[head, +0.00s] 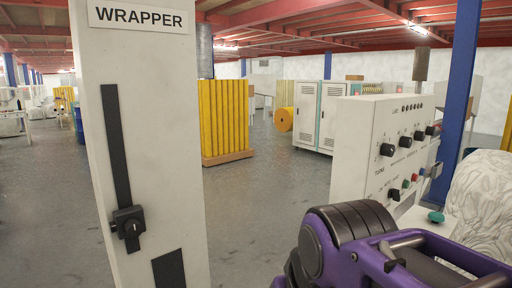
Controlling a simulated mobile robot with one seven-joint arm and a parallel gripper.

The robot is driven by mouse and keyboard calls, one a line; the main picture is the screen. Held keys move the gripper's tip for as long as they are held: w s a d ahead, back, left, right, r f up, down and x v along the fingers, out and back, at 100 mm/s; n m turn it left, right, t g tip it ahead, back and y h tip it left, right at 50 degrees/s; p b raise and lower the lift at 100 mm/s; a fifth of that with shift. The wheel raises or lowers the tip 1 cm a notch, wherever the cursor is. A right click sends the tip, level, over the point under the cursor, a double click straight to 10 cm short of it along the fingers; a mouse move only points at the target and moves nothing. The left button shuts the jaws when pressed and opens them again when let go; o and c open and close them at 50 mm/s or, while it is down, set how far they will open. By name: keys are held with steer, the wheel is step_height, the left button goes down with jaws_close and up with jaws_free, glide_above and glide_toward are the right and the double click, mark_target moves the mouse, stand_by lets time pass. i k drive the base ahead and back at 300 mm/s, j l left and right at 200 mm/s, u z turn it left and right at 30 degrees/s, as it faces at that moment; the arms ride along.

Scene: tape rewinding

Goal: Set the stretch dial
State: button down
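A light grey control box (353,150) stands at the right in the head view. Its angled face carries a row of black dials (387,149) and another black dial (393,194) lower down, near lettering that seems to read "TURNS". Which one is the stretch dial I cannot tell, as the lettering is small. Small coloured buttons (414,177) sit beside the lower dial. My purple arm fills the lower right corner, in front of the box's lower part. No gripper fingers show.
A tall white column (150,170) marked "WRAPPER" stands close at the left, with a black slot and a dark knobbed carriage (128,222). A white wrapped bulk (485,200) and a blue post (459,85) are at the right. Open grey floor (255,225) lies between column and box.

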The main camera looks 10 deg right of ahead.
mark_target(418, 135)
steer(key=i+z, duration=0.1)
steer(key=z, duration=1.25)
steer(key=i+l, duration=0.15)
steer(key=l, duration=0.2)
steer(key=i+l, duration=0.2)
steer(key=l, duration=0.15)
steer(key=i+l+z, duration=0.1)
steer(key=l, duration=0.2)
steer(key=l+u, duration=0.1)
steer(key=l, duration=0.95)
steer(key=i+l, duration=0.1)
steer(key=l, duration=0.3)
steer(key=j+z, duration=0.15)
steer(key=j, duration=0.95)
